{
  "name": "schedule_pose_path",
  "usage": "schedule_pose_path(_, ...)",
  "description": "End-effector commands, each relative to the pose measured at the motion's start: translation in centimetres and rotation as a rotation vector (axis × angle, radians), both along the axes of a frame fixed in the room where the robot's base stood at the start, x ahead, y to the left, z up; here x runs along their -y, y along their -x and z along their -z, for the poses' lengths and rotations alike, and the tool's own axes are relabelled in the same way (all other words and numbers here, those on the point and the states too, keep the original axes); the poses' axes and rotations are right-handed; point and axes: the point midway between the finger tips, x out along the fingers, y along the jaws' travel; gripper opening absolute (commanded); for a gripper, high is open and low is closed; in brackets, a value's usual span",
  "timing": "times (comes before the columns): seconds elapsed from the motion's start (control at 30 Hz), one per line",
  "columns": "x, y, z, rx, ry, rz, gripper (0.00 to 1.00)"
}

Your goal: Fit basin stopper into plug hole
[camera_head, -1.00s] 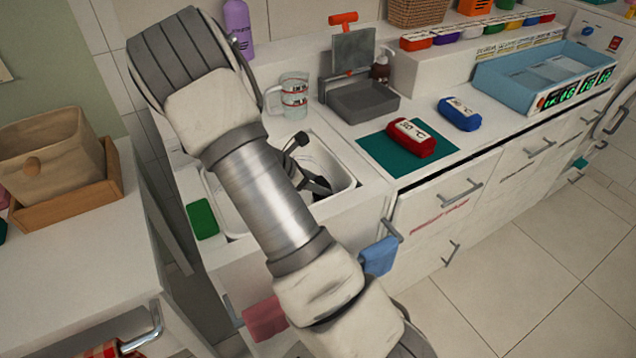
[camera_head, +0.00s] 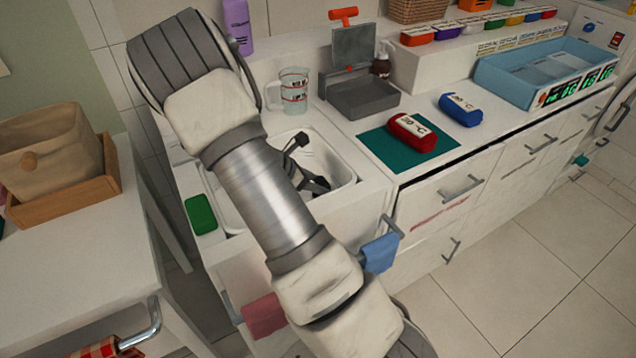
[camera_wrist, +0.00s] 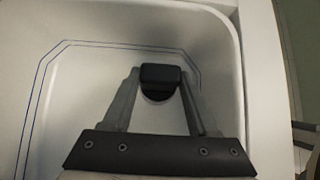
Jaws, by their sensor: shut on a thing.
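The white basin (camera_head: 345,172) is set in the counter and partly hidden behind my arm. It fills most of the wrist view (camera_wrist: 90,75), with blue lines along its inside. My gripper (camera_wrist: 160,82) is down inside the basin, its grey fingers closed in around a black stopper (camera_wrist: 160,74). A dark rounded shape shows just below the black block; I cannot tell whether it is the stopper's lower part or the plug hole. No separate plug hole can be made out. In the head view, dark gripper parts (camera_head: 316,184) show in the basin.
A green sponge (camera_head: 201,213) lies at the basin's left front rim. A measuring jug (camera_head: 293,92) stands behind the basin. A grey tray (camera_head: 362,99) and a red bundle (camera_head: 412,133) on a green mat (camera_head: 382,149) are to the right. Blue (camera_head: 380,254) and pink (camera_head: 264,315) cloths hang in front.

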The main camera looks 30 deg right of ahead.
Motion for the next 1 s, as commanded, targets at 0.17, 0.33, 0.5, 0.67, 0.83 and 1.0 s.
schedule_pose_path(0.17,0.0,0.0,0.6,0.0,0.0,0.0,0.01)
schedule_pose_path(0.33,0.0,0.0,0.7,0.0,0.0,0.0,0.66)
schedule_pose_path(0.5,0.0,0.0,0.7,0.0,0.0,0.0,0.94)
schedule_pose_path(0.67,0.0,0.0,0.7,0.0,0.0,0.0,0.94)
schedule_pose_path(0.83,-0.2,0.0,0.5,0.001,0.0,0.0,0.94)
schedule_pose_path(1.0,-1.7,-0.2,-1.2,0.003,-0.001,-0.001,0.94)
